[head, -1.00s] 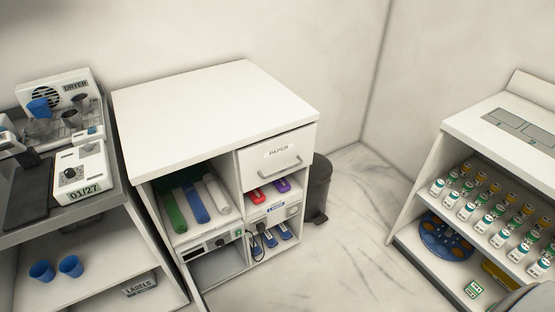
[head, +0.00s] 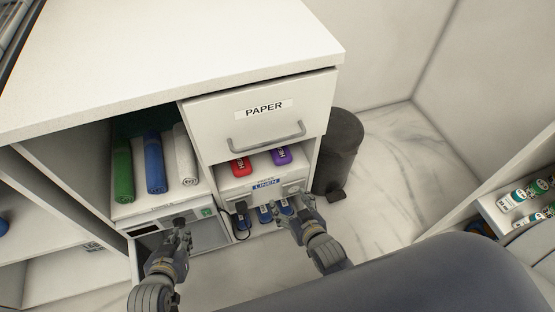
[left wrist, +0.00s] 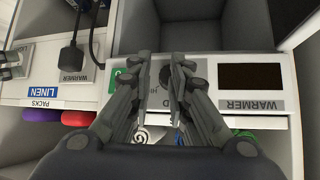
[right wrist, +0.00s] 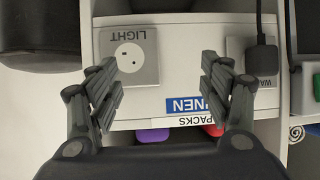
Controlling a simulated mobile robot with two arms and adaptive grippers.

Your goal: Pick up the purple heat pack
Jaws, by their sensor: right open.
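The purple heat pack (head: 282,155) lies on the shelf under the PAPER drawer, to the right of a red pack (head: 240,167). In the right wrist view only a strip of the purple heat pack (right wrist: 152,135) shows past the shelf edge; in the left wrist view part of it (left wrist: 42,115) shows at the left. My right gripper (head: 305,208) is open and empty, lower than the pack, in front of the panel under that shelf. My left gripper (head: 181,232) is empty, its fingers a narrow gap apart, in front of the warmer panel at the left.
The PAPER drawer (head: 262,112) is closed above the packs, its handle overhanging. Green, blue and white rolls (head: 155,163) lie in the left compartment. Blue items (head: 265,213) stand in the lower bay. A dark bin (head: 339,150) stands right of the cabinet.

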